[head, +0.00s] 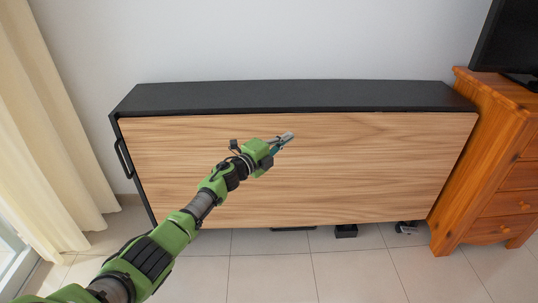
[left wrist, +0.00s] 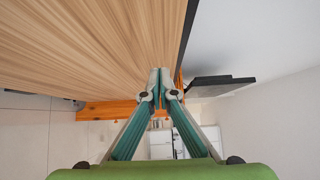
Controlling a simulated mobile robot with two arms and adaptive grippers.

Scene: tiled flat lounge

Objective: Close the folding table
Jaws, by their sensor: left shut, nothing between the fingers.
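The folding table (head: 370,160) stands against the wall in the head view. Its wood-grain panel hangs upright along the front, below a black top (head: 290,95). A black handle (head: 123,158) is on its left end. My left gripper (head: 287,138) is in front of the upper middle of the panel, shut and empty. In the left wrist view the closed fingertips (left wrist: 160,73) show close to the wood panel (left wrist: 90,45); whether they touch it I cannot tell. My right gripper is in neither view.
An orange wooden drawer cabinet (head: 500,150) with a black screen (head: 510,40) on it stands close to the table's right end. A cream curtain (head: 50,130) hangs at the left. Small black feet (head: 346,231) show under the panel. The tiled floor (head: 300,275) in front is clear.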

